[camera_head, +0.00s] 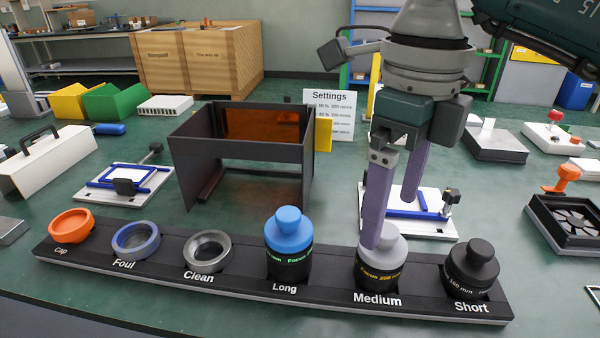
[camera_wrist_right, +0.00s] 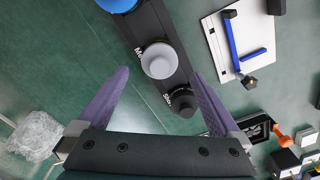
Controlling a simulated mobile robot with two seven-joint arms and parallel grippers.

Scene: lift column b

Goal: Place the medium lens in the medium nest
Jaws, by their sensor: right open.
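The medium lens (camera_head: 379,270) has a grey cap and a black body with yellow writing. It stands upright at the place labelled Medium on the long black rack (camera_head: 330,286); the nest itself is hidden beneath it. My right gripper (camera_head: 392,222) is open, with purple fingers pointing down above and around the lens's top. One finger hides part of the cap in the head view. In the right wrist view, the lens (camera_wrist_right: 160,61) appears between the spread fingertips of the gripper (camera_wrist_right: 160,74), with gaps on both sides. My left gripper is not in view.
The blue-capped Long lens (camera_head: 289,245) and black Short lens (camera_head: 472,268) stand on either side. Cap, Foul and Clean rings (camera_head: 207,250) sit farther left. A dark open box (camera_head: 243,150) and a white plate with blue bars (camera_head: 420,212) are behind the rack.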

